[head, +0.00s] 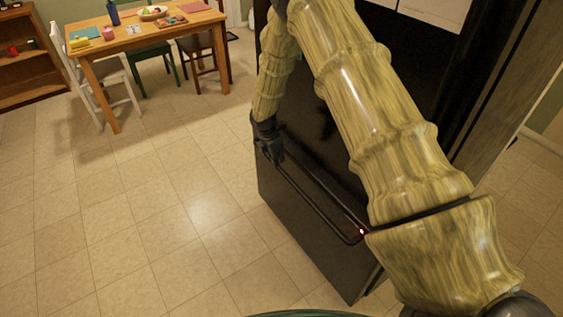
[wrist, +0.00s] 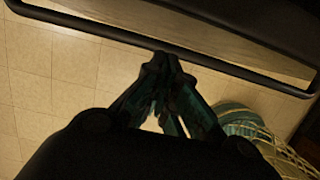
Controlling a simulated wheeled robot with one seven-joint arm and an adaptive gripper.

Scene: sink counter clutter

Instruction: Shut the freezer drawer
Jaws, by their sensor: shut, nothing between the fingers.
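The freezer drawer (head: 300,222) is the black lower front of the tall dark fridge, with a long black bar handle (head: 318,207) along its top. My arm hides much of the fridge, and I cannot tell how far the drawer stands out. My gripper (head: 272,153) is at the far left end of the handle in the head view. In the wrist view, my gripper (wrist: 165,62) has its fingertips together, empty, at the handle bar (wrist: 120,36). Whether they touch the bar is unclear. The drawer front (wrist: 265,25) shows beyond the bar.
Open tiled floor (head: 150,215) lies left of the fridge. A wooden table (head: 140,38) with several items and chairs stands at the back left, beside a wooden shelf (head: 28,70). My green base edge and arm show in the wrist view's lower right.

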